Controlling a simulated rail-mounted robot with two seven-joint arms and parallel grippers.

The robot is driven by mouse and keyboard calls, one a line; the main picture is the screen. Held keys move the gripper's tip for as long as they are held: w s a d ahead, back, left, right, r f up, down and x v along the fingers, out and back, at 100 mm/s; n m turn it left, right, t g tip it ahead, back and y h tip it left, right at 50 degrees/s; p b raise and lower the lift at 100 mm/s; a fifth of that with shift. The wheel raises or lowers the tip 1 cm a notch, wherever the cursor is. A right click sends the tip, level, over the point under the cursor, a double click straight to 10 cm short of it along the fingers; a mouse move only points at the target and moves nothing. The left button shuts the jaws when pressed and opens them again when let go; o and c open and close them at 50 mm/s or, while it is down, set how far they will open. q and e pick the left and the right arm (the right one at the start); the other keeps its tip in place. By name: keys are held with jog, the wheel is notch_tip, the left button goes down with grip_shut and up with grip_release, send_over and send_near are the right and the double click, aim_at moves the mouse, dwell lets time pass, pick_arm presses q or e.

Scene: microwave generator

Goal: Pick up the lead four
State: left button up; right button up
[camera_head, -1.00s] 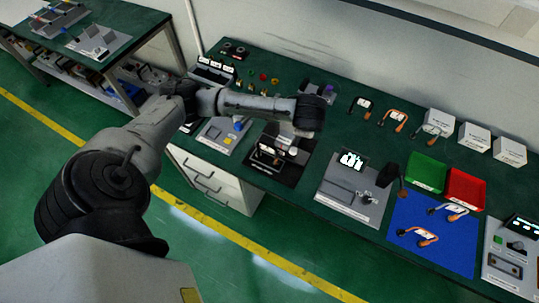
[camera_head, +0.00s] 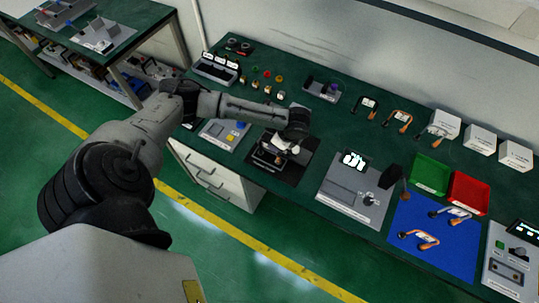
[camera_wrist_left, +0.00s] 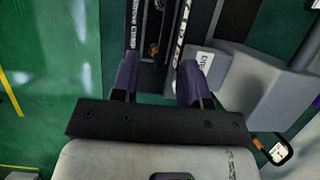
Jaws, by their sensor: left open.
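Several leads with orange-and-black ends and white tags are in the head view. Two lie at the back of the bench, one left (camera_head: 367,106) and one right (camera_head: 399,120). Two more lie on the blue mat, one upper (camera_head: 457,213) and one lower (camera_head: 420,240). Their tag numbers are too small to read, so I cannot tell which is lead four. My left gripper (camera_wrist_left: 158,78) is open over the black fixture (camera_head: 270,156), partly hiding it in the head view. A small orange-brown part (camera_wrist_left: 154,48) shows between the fingers. A tagged lead (camera_wrist_left: 278,153) is at lower right in the wrist view.
Right of the fixture stand a grey panel (camera_head: 345,194), a green tray (camera_head: 430,174) and a red tray (camera_head: 468,192). The blue mat (camera_head: 440,262) lies in front. White boxes (camera_head: 480,140) line the back wall. Bare green bench shows behind the fixture.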

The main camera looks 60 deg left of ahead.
pick_arm(q)
jog(key=shift+x, duration=3.05)
jog(key=shift+w, duration=0.1)
jog(key=shift+c, duration=0.4)
grip_shut()
